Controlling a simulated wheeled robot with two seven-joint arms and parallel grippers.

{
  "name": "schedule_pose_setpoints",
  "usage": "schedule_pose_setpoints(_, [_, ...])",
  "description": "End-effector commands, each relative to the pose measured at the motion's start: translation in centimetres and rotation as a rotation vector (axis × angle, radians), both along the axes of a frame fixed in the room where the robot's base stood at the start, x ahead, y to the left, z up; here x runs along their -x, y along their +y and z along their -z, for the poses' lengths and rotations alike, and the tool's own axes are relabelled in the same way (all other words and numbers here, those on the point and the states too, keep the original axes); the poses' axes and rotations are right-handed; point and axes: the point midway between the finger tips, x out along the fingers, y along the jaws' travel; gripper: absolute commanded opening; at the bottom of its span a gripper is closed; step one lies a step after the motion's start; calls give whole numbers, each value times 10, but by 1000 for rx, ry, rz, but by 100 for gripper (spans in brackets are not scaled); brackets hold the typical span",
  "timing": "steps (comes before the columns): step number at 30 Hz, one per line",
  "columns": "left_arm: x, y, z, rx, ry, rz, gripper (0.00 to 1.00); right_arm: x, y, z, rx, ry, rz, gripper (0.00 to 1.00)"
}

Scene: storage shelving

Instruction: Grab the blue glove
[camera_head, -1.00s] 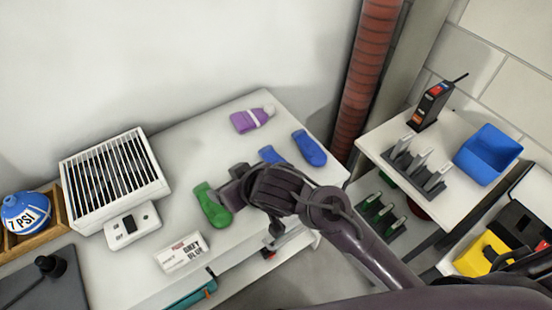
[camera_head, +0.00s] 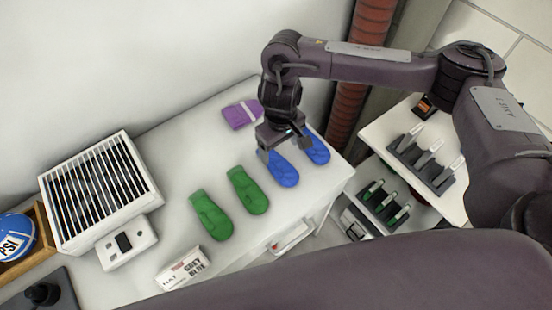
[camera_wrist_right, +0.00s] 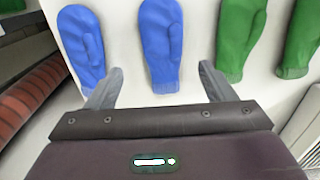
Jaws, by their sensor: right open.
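Two blue gloves lie flat side by side on the white table, a nearer one (camera_head: 282,170) and one farther right (camera_head: 317,150). My right gripper (camera_head: 284,150) is open, pointing down over the cuff end of the nearer blue glove. In the right wrist view, that glove (camera_wrist_right: 161,40) lies centred between the two spread fingers (camera_wrist_right: 160,74), its cuff towards the gripper. The other blue glove (camera_wrist_right: 82,45) is left of the fingers there. I cannot tell whether the fingers touch the glove. My left gripper is not in view.
Two green gloves (camera_head: 210,216) (camera_head: 247,190) lie to the left. A purple and white item (camera_head: 241,114) lies behind. A white box (camera_head: 182,268) sits at the front edge, a grilled white unit (camera_head: 100,190) at left. A red pipe (camera_head: 347,110) stands behind the table.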

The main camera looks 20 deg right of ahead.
Motion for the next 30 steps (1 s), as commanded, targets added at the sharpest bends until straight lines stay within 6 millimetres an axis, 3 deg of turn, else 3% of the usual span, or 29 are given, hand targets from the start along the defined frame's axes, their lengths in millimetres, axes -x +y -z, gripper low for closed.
schedule_pose_setpoints(15, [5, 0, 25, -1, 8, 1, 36, -3, 5, 69, 1, 4, 3, 76])
schedule_pose_setpoints(25, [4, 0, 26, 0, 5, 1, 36, -4, 5, 74, 1, 1, 1, 76])
schedule_pose_setpoints(30, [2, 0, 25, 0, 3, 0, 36, -4, 5, 74, 1, 0, 1, 55])
